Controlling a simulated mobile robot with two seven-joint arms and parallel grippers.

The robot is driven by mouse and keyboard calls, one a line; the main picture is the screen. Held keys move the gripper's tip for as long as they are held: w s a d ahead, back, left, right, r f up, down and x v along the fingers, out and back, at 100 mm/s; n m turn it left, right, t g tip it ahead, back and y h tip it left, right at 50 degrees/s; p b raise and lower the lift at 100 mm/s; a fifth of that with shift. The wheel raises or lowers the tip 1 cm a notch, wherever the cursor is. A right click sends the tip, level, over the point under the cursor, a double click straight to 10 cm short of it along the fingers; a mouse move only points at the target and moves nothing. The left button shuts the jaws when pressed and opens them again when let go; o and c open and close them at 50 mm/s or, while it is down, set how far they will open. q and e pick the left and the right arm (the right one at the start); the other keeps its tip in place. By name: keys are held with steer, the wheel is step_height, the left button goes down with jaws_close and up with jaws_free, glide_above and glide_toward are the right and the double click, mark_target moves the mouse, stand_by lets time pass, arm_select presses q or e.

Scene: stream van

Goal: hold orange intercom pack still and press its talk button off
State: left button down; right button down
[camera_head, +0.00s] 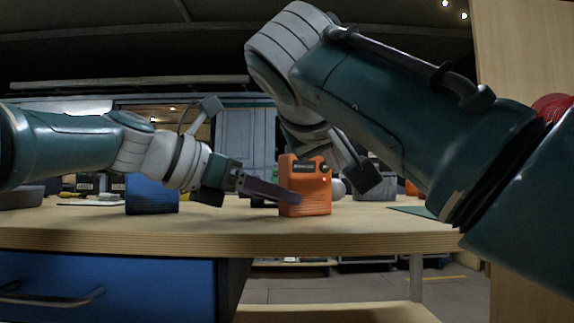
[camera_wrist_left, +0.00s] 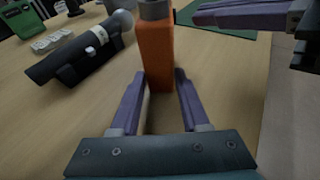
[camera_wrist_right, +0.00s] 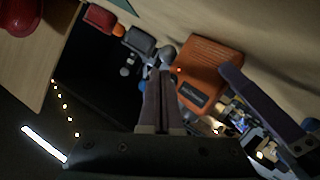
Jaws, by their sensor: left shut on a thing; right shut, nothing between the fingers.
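The orange intercom pack (camera_head: 305,190) stands upright on the table near its front edge, with a dark label, a dark knob and a small bright spot on its face. My left gripper (camera_head: 285,196) is shut on the pack low down; in the left wrist view its two fingers (camera_wrist_left: 157,78) lie on either side of the orange body (camera_wrist_left: 156,52). My right gripper (camera_wrist_right: 160,78) is shut and empty, beside the pack (camera_wrist_right: 208,72). A small red spot shows on the pack's near edge there. In the head view the right fingertips are hard to make out. The talk button is not clear.
The wooden table (camera_head: 240,238) has a blue drawer (camera_head: 110,285) below. A blue object (camera_head: 152,194) stands left of the pack. A grey container (camera_head: 374,190) and green mat (camera_head: 415,211) are to the right.

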stand_by(0.3)
steer(key=shift+w+a, duration=0.15)
steer(key=shift+w, duration=0.3)
steer(key=shift+w+a, duration=0.25)
steer(key=shift+w, duration=0.2)
stand_by(0.9)
steer(key=shift+s+d, duration=0.2)
steer(key=shift+s, duration=0.25)
steer(key=shift+s+d, duration=0.2)
steer(key=shift+s, duration=0.25)
steer(key=shift+s, duration=0.1)
steer(key=shift+s+d, duration=0.4)
steer(key=shift+s, duration=0.5)
steer(key=shift+s+d, duration=0.4)
steer(key=shift+s, duration=0.45)
steer(key=shift+s+d, duration=0.4)
steer(key=shift+s, duration=0.5)
steer(key=shift+d, duration=0.1)
